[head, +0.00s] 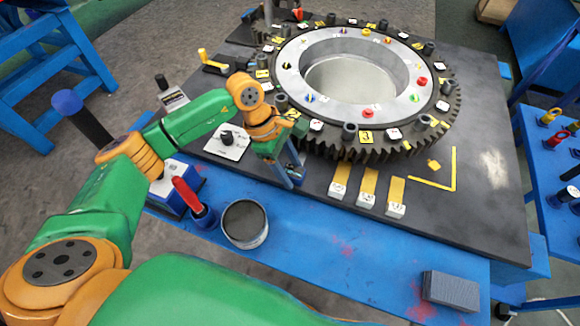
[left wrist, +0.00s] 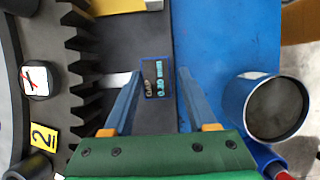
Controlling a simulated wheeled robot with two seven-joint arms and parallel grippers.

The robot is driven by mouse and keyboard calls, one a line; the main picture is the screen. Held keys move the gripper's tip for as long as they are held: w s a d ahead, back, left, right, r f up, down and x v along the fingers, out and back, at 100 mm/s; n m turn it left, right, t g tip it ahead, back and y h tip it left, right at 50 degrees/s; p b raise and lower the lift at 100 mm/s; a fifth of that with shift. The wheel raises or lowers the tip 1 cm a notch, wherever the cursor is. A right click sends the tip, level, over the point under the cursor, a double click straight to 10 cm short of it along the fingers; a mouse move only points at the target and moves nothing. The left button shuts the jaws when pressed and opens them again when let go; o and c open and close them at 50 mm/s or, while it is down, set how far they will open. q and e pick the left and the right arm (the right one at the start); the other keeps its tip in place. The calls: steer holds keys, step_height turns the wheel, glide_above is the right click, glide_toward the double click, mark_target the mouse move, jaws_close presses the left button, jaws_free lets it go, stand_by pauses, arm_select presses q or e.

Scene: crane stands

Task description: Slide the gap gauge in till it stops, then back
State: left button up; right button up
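The gap gauge (left wrist: 157,78) shows in the left wrist view as a small dark block with a blue edge, marked "GAP 0.20 mm". A pale thin strip (left wrist: 116,80) shows left of it, towards the teeth of the big gear (left wrist: 84,70). My left gripper (left wrist: 158,72) is open, with one finger on each side of the block and a gap to both. In the head view the left gripper (head: 291,176) points down at the dark plate's front edge, beside the gear (head: 372,150); the gauge is hidden there. My right gripper is not in view.
A grey cup (head: 245,224) and a red-handled tool (head: 194,198) stand on the blue bench front, left of the gripper. Three yellow-and-white blocks (head: 367,190) lie to its right. A grey block (head: 451,291) lies farther right. The blue strip between is mostly clear.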

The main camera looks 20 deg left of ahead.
arm_select(q)
steer(key=b+v, duration=0.2)
steer(key=v, duration=0.4)
steer(key=shift+a+r, duration=0.15)
steer(key=shift+a, duration=0.05)
steer(key=shift+a+r, duration=0.1)
steer(key=shift+r, duration=0.25)
